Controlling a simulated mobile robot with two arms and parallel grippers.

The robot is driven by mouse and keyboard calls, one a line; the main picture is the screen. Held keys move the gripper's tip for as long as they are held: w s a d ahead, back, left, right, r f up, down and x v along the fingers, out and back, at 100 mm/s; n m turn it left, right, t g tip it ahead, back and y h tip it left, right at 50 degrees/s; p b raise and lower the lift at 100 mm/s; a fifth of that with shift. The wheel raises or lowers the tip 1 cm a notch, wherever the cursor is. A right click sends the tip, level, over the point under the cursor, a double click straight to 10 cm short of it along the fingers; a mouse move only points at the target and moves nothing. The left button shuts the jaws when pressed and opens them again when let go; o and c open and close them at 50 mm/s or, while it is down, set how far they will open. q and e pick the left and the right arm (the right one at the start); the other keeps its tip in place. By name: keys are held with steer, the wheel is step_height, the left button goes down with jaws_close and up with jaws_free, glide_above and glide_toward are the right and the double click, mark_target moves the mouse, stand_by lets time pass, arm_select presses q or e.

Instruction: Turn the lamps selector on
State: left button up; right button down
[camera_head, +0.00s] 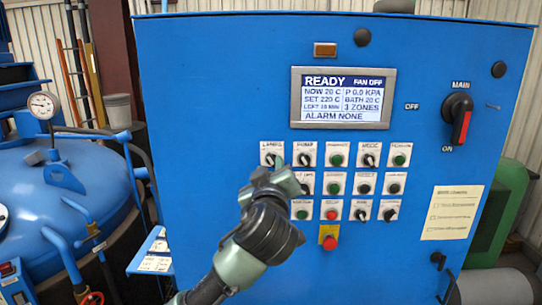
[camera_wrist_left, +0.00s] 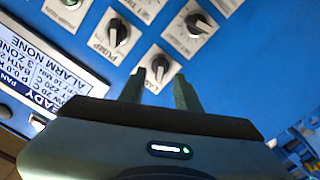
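The lamps selector (camera_head: 271,158) is a black knob on a white plate, at the top left of the button rows on the blue cabinet. It also shows in the left wrist view (camera_wrist_left: 160,66), just beyond my fingertips, with its upside-down label partly hidden. My left gripper (camera_head: 277,176) is just below the selector in the head view. In the left wrist view its two dark fingers (camera_wrist_left: 158,84) are apart with nothing between them, pointing at the selector. I cannot tell whether they touch it. My right gripper is not in view.
The pump selector (camera_wrist_left: 117,37) and another knob (camera_wrist_left: 196,25) sit close by. A display (camera_head: 343,97) reads READY. A black and red main switch (camera_head: 457,118) is at right, and a red emergency button (camera_head: 329,241) is below the rows. A blue furnace lid (camera_head: 75,200) stands at left.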

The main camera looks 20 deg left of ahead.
mark_target(271, 162)
arm_select(q)
steer(key=shift+p+x, duration=0.45)
steer(key=shift+x, duration=0.65)
steer(key=shift+w+a, duration=0.1)
steer(key=shift+w, duration=0.3)
jaws_close()
